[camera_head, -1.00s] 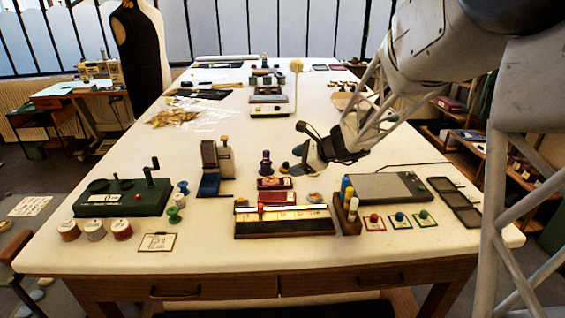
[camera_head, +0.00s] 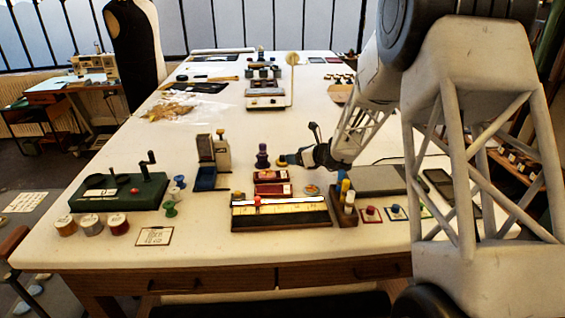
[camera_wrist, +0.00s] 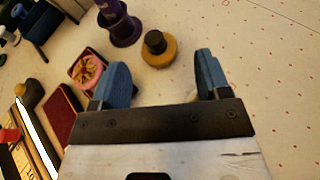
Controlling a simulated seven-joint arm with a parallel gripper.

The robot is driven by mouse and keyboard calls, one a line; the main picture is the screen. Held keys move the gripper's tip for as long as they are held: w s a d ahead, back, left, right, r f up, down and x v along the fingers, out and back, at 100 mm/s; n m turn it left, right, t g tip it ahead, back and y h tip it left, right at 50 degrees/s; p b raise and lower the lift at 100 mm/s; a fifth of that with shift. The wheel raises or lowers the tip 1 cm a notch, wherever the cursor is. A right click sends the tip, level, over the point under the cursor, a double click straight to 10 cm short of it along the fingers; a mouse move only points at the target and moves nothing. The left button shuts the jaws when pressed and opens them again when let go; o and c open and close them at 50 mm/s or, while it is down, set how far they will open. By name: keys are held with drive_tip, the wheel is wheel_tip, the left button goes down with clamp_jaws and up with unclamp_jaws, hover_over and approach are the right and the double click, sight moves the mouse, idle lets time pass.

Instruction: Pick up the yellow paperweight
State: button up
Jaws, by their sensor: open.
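The yellow paperweight (camera_wrist: 160,52) is a round mustard-yellow disc with a black knob on top. It stands upright on the pale table, just beyond and between my fingertips in the wrist view. My gripper (camera_wrist: 163,72) is open, with two blue fingers apart and nothing between them. In the head view the paperweight (camera_head: 282,161) is small beside the purple weight, and my gripper (camera_head: 298,159) is close to its right side. The gap between fingers and paperweight is hard to judge there.
A purple weight (camera_wrist: 122,28) stands left of the paperweight. A red box with a pink rosette (camera_wrist: 88,68) and a dark red box (camera_wrist: 61,115) lie nearer the left finger. A ruler tray (camera_head: 280,222) is in front. The table right of the paperweight is clear.

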drive_tip(key=shift+a, duration=0.1)
drive_tip(key=shift+x, duration=2.4)
drive_tip(key=shift+f, duration=0.1)
drive_tip(key=shift+c, duration=0.5)
drive_tip(key=c, duration=1.1)
drive_tip(key=shift+o, duration=0.2)
wheel_tip(320, 180, up, 10)
